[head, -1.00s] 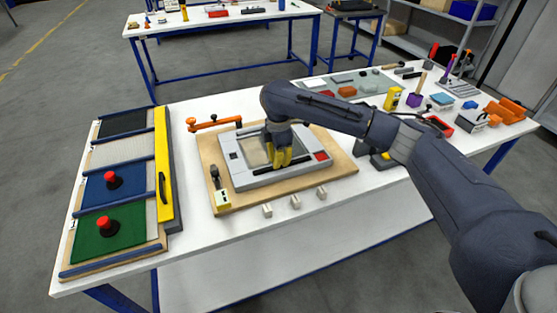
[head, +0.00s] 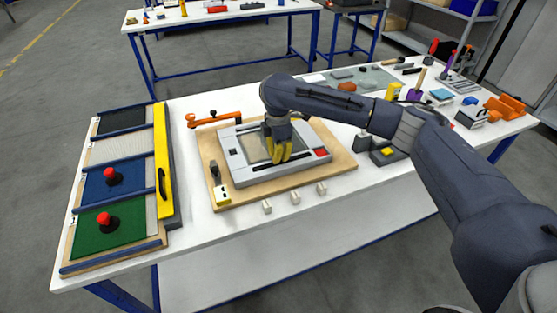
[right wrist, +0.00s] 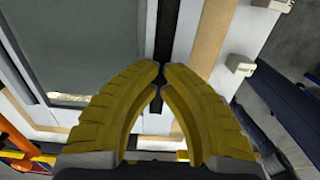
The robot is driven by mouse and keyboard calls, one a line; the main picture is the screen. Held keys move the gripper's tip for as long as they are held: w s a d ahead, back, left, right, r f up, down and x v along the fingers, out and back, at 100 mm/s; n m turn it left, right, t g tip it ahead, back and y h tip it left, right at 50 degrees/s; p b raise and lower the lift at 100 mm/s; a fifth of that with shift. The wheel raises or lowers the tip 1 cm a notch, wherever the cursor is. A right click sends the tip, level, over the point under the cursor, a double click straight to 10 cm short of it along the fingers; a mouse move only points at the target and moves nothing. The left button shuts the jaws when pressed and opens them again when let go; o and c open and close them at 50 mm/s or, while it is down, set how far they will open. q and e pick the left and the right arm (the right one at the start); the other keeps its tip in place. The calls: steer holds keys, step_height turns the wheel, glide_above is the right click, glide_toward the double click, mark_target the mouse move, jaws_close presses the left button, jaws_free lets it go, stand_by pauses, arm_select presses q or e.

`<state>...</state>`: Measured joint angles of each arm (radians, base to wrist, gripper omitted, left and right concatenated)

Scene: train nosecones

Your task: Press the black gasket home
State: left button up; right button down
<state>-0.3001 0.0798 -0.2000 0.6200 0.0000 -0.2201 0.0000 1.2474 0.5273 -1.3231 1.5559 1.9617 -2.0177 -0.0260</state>
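The black gasket (head: 261,169) is a dark strip along the near side of the light grey frame (head: 241,179), which lies on a wooden board (head: 343,163). In the right wrist view the gasket (right wrist: 165,28) runs down the picture behind the fingertips. My right gripper (head: 281,161) has yellow fingers pointing down at the gasket. In the right wrist view its fingertips (right wrist: 162,68) are almost together over the strip, with no object clearly held. I cannot tell if they touch the gasket or how deep it sits. My left gripper is not in view.
An orange clamp arm (head: 215,118) stands at the board's far left. A rack with coloured panels (head: 112,183) is on the left; parts crowd the right.

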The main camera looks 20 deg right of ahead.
step_height(320, 180, up, 12)
stand_by(0.5)
steer(key=shift+f, duration=0.1)
